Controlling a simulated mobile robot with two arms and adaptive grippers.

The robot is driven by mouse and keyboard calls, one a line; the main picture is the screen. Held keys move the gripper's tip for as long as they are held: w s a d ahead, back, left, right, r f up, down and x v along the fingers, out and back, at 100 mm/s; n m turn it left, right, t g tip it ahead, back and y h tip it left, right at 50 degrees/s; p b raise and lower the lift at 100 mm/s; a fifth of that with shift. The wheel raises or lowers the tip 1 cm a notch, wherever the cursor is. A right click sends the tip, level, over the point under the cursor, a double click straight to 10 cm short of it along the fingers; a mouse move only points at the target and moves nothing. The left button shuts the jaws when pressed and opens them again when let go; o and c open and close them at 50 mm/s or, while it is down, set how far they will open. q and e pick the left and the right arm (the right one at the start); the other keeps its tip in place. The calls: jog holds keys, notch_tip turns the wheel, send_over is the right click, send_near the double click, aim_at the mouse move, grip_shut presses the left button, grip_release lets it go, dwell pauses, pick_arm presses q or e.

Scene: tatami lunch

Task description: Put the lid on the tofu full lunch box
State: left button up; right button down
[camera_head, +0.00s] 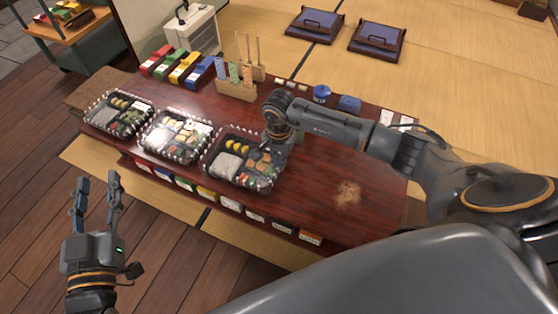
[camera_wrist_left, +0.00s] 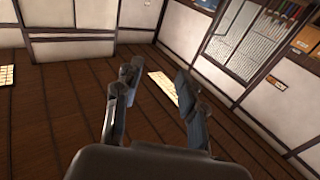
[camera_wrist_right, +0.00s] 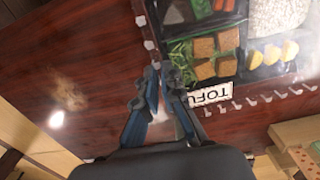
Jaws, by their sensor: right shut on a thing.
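The tofu lunch box (camera_head: 229,165) is the rightmost of 3 black compartment trays on the low table. In the right wrist view its TOFU label (camera_wrist_right: 209,93) shows beside browned tofu cubes (camera_wrist_right: 203,47). A clear lid with a beaded rim (camera_wrist_right: 282,94) shows over the box; whether it is fully seated I cannot tell. My right gripper (camera_head: 279,147) is at the box's right corner, its fingers (camera_wrist_right: 162,92) close together, shut on what looks like the lid's rim. My left gripper (camera_head: 97,182) is open and empty, off the table's left front side.
Two other filled boxes (camera_head: 118,114) (camera_head: 176,137) stand to the left. Behind are coloured bins (camera_head: 182,68) and a wooden holder (camera_head: 237,90) with upright sticks. The table's right part (camera_head: 310,200) is mostly clear.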

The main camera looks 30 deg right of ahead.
pick_arm(q)
jog(key=shift+r, duration=0.2)
dwell(0.3)
jog(key=shift+r+t, duration=0.3)
jog(key=shift+t, duration=0.1)
pick_arm(e)
jog(key=shift+f, duration=0.1)
pick_arm(q)
jog(key=shift+d+r, duration=0.1)
jog(key=shift+r, duration=0.05)
dwell(0.4)
jog(key=shift+s+r+t+b, duration=0.1)
jog(key=shift+r+t+b, duration=0.2)
jog(key=shift+r, duration=0.05)
pick_arm(e)
jog(key=shift+f, duration=0.15)
pick_arm(q)
jog(key=shift+d+r+t+h, duration=0.1)
jog(key=shift+r+t+h, duration=0.2)
jog(key=shift+r, duration=0.05)
jog(key=shift+s+r, duration=0.1)
jog(key=shift+r, duration=0.15)
pick_arm(e)
jog(key=shift+f, duration=0.15)
